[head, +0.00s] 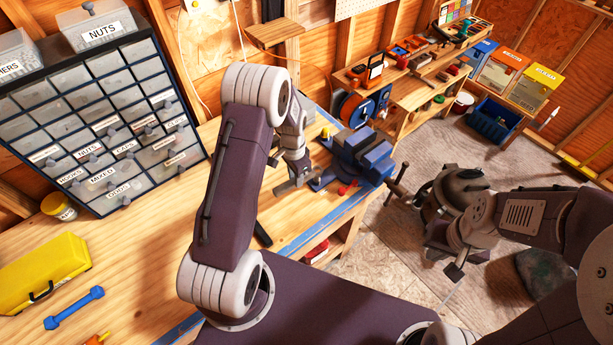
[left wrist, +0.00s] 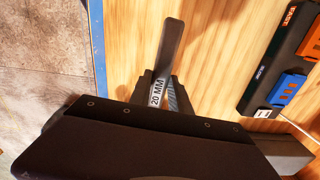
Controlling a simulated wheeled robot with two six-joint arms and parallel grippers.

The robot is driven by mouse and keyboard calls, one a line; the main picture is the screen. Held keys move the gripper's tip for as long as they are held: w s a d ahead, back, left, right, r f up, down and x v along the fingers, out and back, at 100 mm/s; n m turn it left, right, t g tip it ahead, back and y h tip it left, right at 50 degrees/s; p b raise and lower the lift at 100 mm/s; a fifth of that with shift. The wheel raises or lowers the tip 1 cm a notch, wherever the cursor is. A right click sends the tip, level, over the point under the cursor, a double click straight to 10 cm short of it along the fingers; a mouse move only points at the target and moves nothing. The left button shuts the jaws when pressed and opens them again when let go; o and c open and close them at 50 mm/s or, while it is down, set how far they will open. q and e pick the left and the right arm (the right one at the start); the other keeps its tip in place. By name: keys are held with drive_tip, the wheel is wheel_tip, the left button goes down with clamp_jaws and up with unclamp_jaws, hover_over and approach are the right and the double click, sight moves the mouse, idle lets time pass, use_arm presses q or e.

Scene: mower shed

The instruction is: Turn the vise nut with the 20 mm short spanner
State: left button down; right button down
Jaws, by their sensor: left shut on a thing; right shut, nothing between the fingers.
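My left gripper (head: 293,180) is shut on the 20 mm short spanner, just left of the blue vise (head: 365,158) in the head view. In the left wrist view the spanner (left wrist: 170,50) shows as a grey bar standing out beyond the dark fingers, with a "20 MM" label by them. Its far end appears apart from the vise. The vise stands at the bench's right edge; I cannot make out its nut. A small red piece (head: 346,188) lies at its foot. My right gripper (head: 455,268) is shut and empty, low over the floor, away from the bench.
The wooden bench (head: 140,275) carries a drawer cabinet (head: 90,115), a yellow box (head: 42,272) and a blue double-ended tool (head: 74,308). A dark strip (head: 263,233) lies near the front edge. Shelves with tools stand behind the vise.

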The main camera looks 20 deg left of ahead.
use_arm(q)
drive_tip(key=shift+r, duration=0.15)
wheel_tip(320, 180, up, 4)
drive_tip(key=p, duration=0.3)
idle(0.3)
